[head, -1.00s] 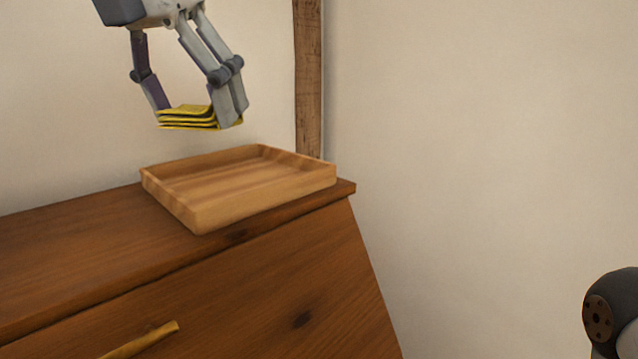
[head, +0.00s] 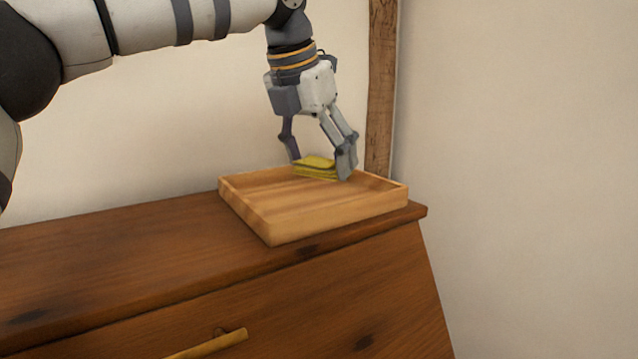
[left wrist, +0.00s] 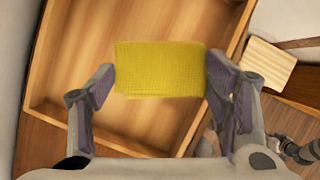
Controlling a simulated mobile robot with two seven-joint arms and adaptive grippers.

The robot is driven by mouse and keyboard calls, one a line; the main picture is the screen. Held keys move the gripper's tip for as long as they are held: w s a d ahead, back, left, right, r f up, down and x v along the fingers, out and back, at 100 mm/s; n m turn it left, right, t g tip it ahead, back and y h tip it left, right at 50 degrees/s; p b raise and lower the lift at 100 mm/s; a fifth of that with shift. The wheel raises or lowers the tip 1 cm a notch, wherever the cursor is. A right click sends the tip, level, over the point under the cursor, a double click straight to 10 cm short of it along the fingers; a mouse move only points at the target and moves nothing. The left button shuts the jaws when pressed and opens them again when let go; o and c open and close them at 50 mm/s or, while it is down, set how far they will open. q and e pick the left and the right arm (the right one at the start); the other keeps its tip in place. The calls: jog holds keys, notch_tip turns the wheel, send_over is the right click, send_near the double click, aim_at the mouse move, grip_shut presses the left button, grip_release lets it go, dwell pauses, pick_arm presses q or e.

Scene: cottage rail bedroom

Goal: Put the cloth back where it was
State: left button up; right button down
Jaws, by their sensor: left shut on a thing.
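The folded yellow cloth (head: 316,167) is held between the fingers of my left gripper (head: 319,169), which is shut on it. In the left wrist view the cloth (left wrist: 160,69) spans the gap between the two fingertips (left wrist: 160,82). The cloth is over the back part of the wooden tray (head: 335,222), low near its base; I cannot tell whether it touches. The tray also shows in the left wrist view (left wrist: 75,58), beneath the cloth, and no other thing shows in it. My right gripper is not in view.
The tray stands on the right end of a brown wooden dresser (head: 110,245) with a brass-coloured handle (head: 210,344). A wall and a wooden post (head: 381,90) are close behind. The dresser top left of the tray is clear.

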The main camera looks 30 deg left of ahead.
aim_at(319, 203)
pick_arm(q)
jog(key=x, duration=0.2)
jog(key=a+x, duration=0.1)
jog(key=x, duration=0.1)
jog(key=shift+s+f, duration=0.1)
jog(key=shift+f, duration=0.25)
jog(key=shift+d+f, duration=0.1)
jog(key=shift+f, duration=0.1)
jog(key=shift+f, duration=0.1)
jog(key=o, duration=1.1)
jog(key=shift+f, duration=0.1)
jog(key=v, duration=1.2)
